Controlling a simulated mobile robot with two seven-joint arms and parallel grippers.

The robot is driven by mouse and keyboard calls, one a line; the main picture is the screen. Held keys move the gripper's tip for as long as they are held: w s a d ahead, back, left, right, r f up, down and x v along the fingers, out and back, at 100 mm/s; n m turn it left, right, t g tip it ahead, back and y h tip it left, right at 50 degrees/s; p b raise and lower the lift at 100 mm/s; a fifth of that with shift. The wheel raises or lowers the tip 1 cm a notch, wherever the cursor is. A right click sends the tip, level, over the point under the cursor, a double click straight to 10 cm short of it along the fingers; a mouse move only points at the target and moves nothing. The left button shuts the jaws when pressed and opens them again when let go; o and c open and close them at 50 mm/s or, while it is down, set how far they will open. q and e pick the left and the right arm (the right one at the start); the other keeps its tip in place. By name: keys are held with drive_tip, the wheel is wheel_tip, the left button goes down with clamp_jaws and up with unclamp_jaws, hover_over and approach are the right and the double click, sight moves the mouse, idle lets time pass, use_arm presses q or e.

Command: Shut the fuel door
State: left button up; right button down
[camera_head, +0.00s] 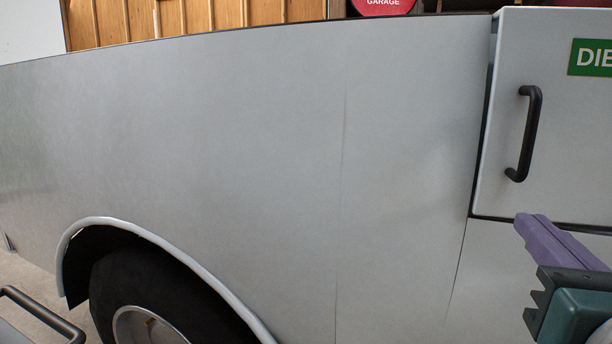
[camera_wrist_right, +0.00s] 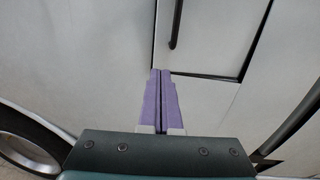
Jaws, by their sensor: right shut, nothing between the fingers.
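The fuel door (camera_head: 565,125) is a pale grey panel at the right of the head view, with an upright black handle (camera_head: 534,130) and a green label (camera_head: 590,57) starting "DIE". A dark gap runs along its left and lower edges, and its left edge stands slightly proud of the body. The right side is cut off. The door also shows in the right wrist view (camera_wrist_right: 220,38). My right gripper (camera_head: 525,222) has purple fingers, shut and empty, just below the door's lower left corner. In the wrist view its tips lie near that corner; I cannot tell whether they touch. My left gripper is not in view.
The grey truck side (camera_head: 250,130) fills most of the view. A wheel (camera_head: 150,305) sits under its arch at lower left. A black bar handle (camera_head: 40,312) is at the lower left corner. Wooden boards (camera_head: 200,15) and a red garage sign (camera_head: 383,5) are behind.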

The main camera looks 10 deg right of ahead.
approach(489, 183)
drive_tip(key=x, duration=0.5)
drive_tip(key=shift+w+d+r+p, duration=0.1)
drive_tip(key=shift+w+r+p, duration=0.1)
drive_tip(key=shift+p, duration=0.2)
drive_tip(key=shift+x, duration=0.75)
drive_tip(key=shift+w+f, duration=0.1)
drive_tip(key=shift+f, duration=0.05)
drive_tip(key=shift+w+f+h+b, duration=0.1)
drive_tip(key=shift+w+h+b, duration=0.2)
drive_tip(key=shift+b, duration=0.1)
drive_tip(key=shift+w+d+m+g+h+b, duration=0.35)
drive_tip(key=shift+w+m+g+h+b, duration=0.15)
drive_tip(key=shift+w+m+h+b, duration=0.15)
drive_tip(key=shift+d, duration=0.1)
